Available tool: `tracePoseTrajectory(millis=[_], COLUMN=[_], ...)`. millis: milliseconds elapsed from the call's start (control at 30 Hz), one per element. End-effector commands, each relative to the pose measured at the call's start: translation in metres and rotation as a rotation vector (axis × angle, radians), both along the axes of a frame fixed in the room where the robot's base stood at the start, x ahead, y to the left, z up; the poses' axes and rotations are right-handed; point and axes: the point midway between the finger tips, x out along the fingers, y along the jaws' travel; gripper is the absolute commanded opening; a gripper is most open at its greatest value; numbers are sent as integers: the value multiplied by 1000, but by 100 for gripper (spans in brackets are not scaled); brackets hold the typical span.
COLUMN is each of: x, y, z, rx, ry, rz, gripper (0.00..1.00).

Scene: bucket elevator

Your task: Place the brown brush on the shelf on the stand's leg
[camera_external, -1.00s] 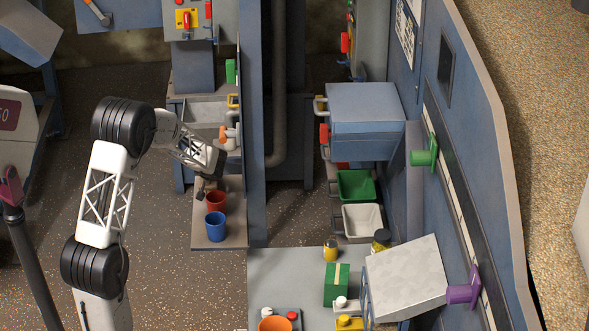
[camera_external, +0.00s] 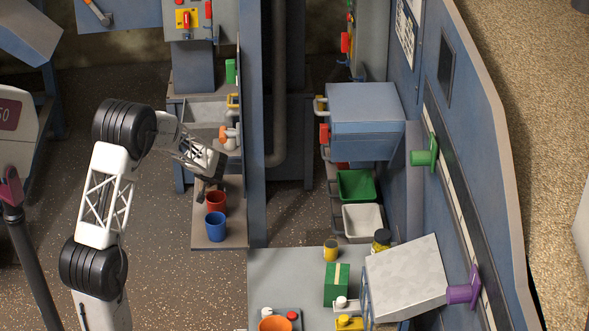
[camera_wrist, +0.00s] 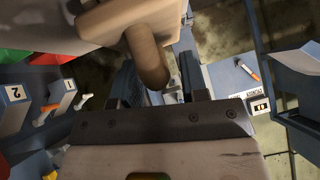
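A brown brush (camera_wrist: 148,58) shows close up at the top of the wrist view, its wide block at upper left and its rounded handle end pointing down. The handle end lies between the dark fingers of my gripper (camera_wrist: 160,75). The fingers stand apart, with a gap visible on the handle's right. In the external view my gripper (camera_external: 201,188) points down over the narrow shelf (camera_external: 228,205), just behind the cups. I cannot make out the brush clearly there, and the fingertips are small.
A red cup (camera_external: 215,200) and a blue cup (camera_external: 215,227) stand on the shelf, close to my gripper. A tall blue post (camera_external: 256,150) rises right of it. Green (camera_external: 356,185) and white (camera_external: 362,220) bins are beyond. A grey table (camera_external: 268,275) is at front.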

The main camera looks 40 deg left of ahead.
Motion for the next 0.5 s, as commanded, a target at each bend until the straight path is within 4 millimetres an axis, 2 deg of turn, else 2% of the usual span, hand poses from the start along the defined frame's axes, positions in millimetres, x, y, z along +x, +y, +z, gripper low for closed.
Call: tracePoseTrajectory(millis=[500], x=[0], y=[0], z=[3], rx=[0], ry=[0], rz=[0], gripper=[44])
